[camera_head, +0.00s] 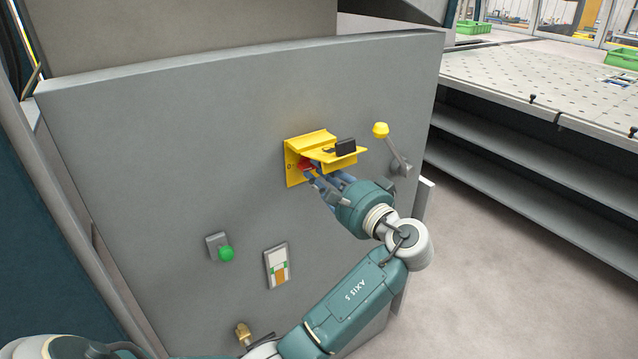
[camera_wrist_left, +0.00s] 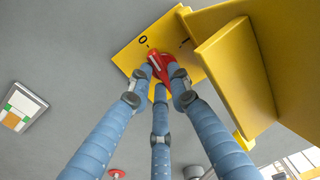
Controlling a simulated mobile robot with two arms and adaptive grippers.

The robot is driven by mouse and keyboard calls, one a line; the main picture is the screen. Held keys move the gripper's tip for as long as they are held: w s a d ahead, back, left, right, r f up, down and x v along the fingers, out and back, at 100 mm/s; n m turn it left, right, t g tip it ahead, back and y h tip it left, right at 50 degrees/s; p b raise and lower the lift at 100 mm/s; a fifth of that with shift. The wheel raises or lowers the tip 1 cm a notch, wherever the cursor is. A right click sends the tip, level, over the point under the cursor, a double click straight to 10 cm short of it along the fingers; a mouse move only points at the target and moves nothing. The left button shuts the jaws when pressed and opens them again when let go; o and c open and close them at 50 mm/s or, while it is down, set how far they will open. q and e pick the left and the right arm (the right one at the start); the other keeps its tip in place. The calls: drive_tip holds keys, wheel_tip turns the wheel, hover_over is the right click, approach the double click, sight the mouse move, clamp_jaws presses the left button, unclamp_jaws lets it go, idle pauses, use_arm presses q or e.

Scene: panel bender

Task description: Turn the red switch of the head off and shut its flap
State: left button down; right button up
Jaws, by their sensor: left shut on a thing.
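The yellow switch housing (camera_head: 294,163) is fixed on the grey panel, and its yellow flap (camera_head: 345,157) stands open, sticking out from the panel. The red switch (camera_head: 307,166) is partly hidden by my fingers and the flap. In the left wrist view the red switch (camera_wrist_left: 166,67) lies between my blue fingertips, on a yellow plate (camera_wrist_left: 130,57) marked "0". The raised flap (camera_wrist_left: 240,75) is to the right there. My left gripper (camera_head: 318,177) is shut on the red switch. My right gripper is not in view.
A yellow-knobbed lever (camera_head: 381,130) stands to the right of the flap. A green knob (camera_head: 226,253), a white and green plate (camera_head: 277,266) and a brass fitting (camera_head: 243,334) are lower on the panel. A perforated table (camera_head: 540,75) with shelves is at right; the floor between is clear.

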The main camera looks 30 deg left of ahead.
use_arm(q)
drive_tip(key=shift+f+n+b, duration=0.1)
drive_tip(key=shift+n+b, duration=0.4)
drive_tip(key=shift+n, duration=0.1)
drive_tip(key=c, duration=1.6)
unclamp_jaws()
